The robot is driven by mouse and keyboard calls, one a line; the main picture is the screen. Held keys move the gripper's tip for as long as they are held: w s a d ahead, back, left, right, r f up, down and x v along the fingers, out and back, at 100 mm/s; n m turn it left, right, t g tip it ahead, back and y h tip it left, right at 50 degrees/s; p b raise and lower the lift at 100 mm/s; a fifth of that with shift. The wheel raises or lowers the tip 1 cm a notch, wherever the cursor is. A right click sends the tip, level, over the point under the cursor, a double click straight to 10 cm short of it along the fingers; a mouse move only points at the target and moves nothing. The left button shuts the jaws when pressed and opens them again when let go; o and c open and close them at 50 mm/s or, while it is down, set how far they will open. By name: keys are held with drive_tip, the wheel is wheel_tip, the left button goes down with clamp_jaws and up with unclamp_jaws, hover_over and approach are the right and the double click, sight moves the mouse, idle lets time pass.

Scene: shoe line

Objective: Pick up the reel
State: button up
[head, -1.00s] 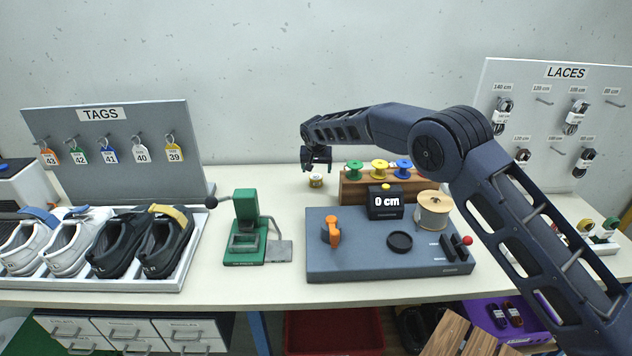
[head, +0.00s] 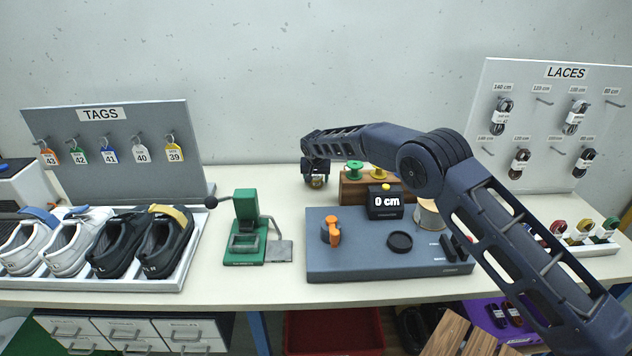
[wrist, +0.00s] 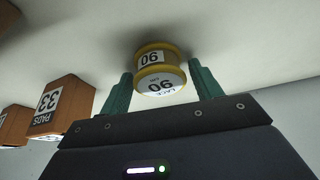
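A small yellow-rimmed reel with a white numbered label (wrist: 158,72) stands on the table, seen close up in the wrist view. In the head view the reel (head: 316,182) is mostly hidden by my gripper (head: 316,170), at the back of the table. My gripper also shows in the wrist view (wrist: 162,92), where its two green fingers are spread apart, one on each side of the reel. Gaps show between the reel and the fingers, so the gripper is open and not closed on it.
A wooden rack (head: 352,196) with green and yellow spools stands just right of the reel. Brown boxes labelled PADS (wrist: 65,102) lie left in the wrist view. A grey machine base (head: 360,262) and green press (head: 246,230) are nearer the front. My arm hides part of a cream spool (head: 428,214).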

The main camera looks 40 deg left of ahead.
sight(316, 177)
drive_tip(key=c, duration=0.7)
drive_tip(key=shift+o, duration=0.2)
wheel_tip(316, 177, up, 18)
